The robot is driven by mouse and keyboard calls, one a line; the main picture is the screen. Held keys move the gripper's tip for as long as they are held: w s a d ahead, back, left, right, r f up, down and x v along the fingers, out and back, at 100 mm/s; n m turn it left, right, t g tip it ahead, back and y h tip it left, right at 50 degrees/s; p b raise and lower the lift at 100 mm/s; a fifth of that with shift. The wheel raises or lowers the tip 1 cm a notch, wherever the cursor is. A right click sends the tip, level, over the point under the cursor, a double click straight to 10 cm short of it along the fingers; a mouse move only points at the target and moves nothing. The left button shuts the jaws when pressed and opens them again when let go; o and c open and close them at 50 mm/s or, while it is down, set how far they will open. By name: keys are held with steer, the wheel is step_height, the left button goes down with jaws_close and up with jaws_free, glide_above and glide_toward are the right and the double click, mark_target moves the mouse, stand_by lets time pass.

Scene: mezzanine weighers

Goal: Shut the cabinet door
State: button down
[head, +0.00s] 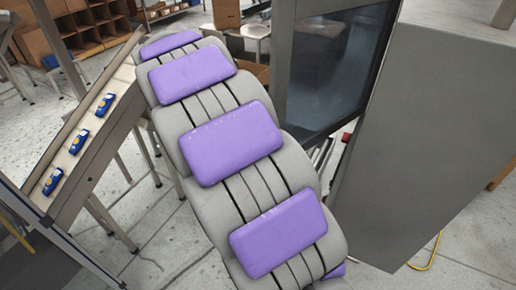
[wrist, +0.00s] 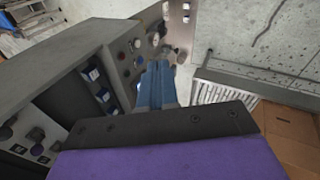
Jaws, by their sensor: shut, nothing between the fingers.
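In the head view a tall grey metal cabinet (head: 430,130) stands on the right. A grey-framed panel with dark glass (head: 330,65), which looks like its door, stands at its left side. I cannot tell how far it is open, and my arm covers part of this area. In the wrist view my gripper (wrist: 157,80) shows as two blue fingers close together, shut and empty. A grey housing with knobs and buttons (wrist: 115,62) lies beyond and left of the fingers. Whether they touch anything is unclear. My gripper is out of sight in the head view.
A sloped metal conveyor (head: 95,125) with blue items (head: 78,140) runs along the left. Wooden pigeonhole shelves (head: 85,25) stand at the back left. A cardboard box (wrist: 290,130) shows in the wrist view. Grey floor (head: 165,245) is open at the lower left.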

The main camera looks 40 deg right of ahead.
steer(key=w+d+m+g+h+p, duration=0.1)
steer(key=w+d+m+p, duration=0.1)
steer(key=w+d+m, duration=0.3)
steer(key=w+d+m+g+p, duration=0.1)
steer(key=w+d+m, duration=0.1)
steer(key=w, duration=0.6)
steer(key=s+d+f+b, duration=0.3)
steer(key=s+f+b, duration=0.5)
steer(key=b, duration=0.3)
steer(key=shift+s, duration=0.55)
steer(key=shift+d+f, duration=0.1)
steer(key=shift+d, duration=0.05)
